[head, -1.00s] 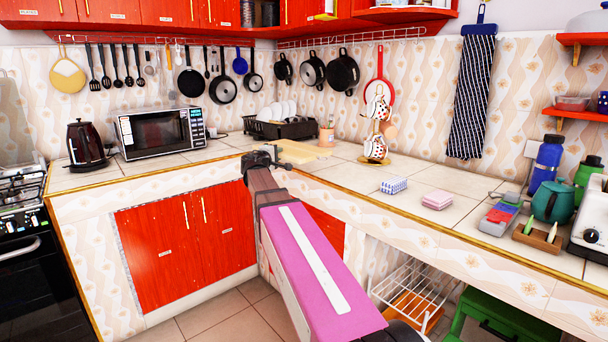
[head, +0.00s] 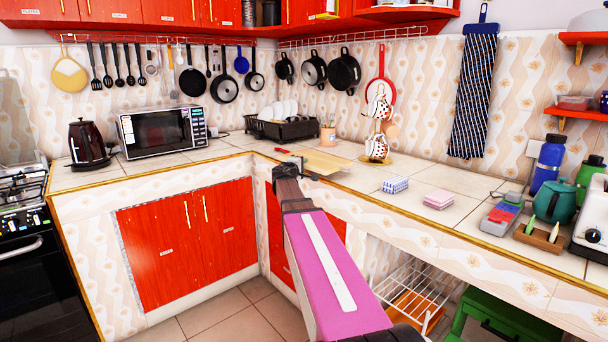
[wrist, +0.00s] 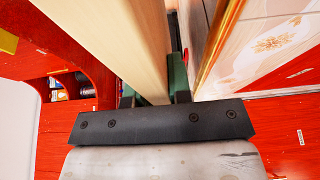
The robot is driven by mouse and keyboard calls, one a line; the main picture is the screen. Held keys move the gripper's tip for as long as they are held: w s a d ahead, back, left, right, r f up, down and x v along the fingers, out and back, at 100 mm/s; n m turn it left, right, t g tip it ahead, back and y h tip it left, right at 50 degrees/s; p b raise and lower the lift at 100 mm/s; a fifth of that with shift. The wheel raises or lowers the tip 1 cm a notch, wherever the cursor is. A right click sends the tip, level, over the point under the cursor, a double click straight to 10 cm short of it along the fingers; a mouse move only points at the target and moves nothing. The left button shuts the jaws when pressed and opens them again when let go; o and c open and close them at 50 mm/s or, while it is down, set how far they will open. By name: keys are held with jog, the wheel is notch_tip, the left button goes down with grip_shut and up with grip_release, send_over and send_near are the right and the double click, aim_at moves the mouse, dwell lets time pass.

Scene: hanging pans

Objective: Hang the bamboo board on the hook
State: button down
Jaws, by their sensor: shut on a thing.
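The bamboo board (head: 325,161) is a pale, flat wooden piece just beyond my gripper (head: 299,172), near the counter's inner corner. In the wrist view the board (wrist: 148,40) runs between the green fingers of my gripper (wrist: 156,88), which is shut on its edge. I cannot tell whether the board touches the counter. Hooks hang from a left wall rail (head: 150,40) and a right wall rail (head: 350,37). Utensils and pans hang from them; which hook is meant is not clear.
A red-handled item (head: 282,151) lies on the counter left of the board. Behind are a black dish rack (head: 285,128) and a mug tree (head: 377,135). The microwave (head: 162,130) stands left. Red cabinets (head: 188,240) are below the counter.

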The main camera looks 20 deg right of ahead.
jog(key=shift+w+d+f, duration=0.1)
jog(key=shift+d+f, duration=0.15)
jog(key=shift+d, duration=0.1)
jog(key=shift+f, duration=1.75)
jog(key=shift+f, duration=0.1)
jog(key=c, duration=1)
grip_release()
jog(key=shift+f, duration=0.1)
jog(key=shift+c, duration=0.2)
jog(key=shift+a, duration=0.1)
